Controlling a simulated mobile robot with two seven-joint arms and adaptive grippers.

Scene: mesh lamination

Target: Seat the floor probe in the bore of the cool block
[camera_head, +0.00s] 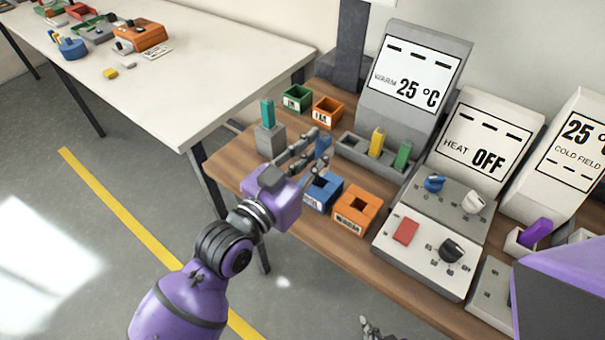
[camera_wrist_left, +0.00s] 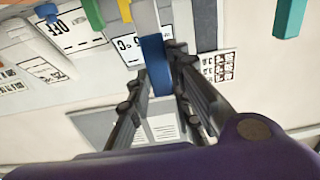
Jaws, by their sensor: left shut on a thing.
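My left gripper (camera_head: 318,143) is shut on a blue probe (camera_head: 323,147), held above the wooden bench. The blue probe also shows between the fingers in the left wrist view (camera_wrist_left: 155,65). A yellow probe (camera_head: 377,141) and a green probe (camera_head: 403,155) stand upright in a long grey block (camera_head: 350,146) before the 25 °C display. A teal probe (camera_head: 267,112) stands in a separate grey block (camera_head: 269,141). A purple probe (camera_head: 536,232) leans in a pale holder at right. I cannot tell which is the floor probe or cool block. Part of my right gripper (camera_head: 371,328) shows at the bottom edge.
Green (camera_head: 297,97) and orange (camera_head: 328,112) open boxes stand at the bench's back. A blue box (camera_head: 322,192) and an orange box (camera_head: 358,209) stand nearer, below the left gripper. A control panel (camera_head: 430,240) with knobs lies right. A white table (camera_head: 190,70) stands left.

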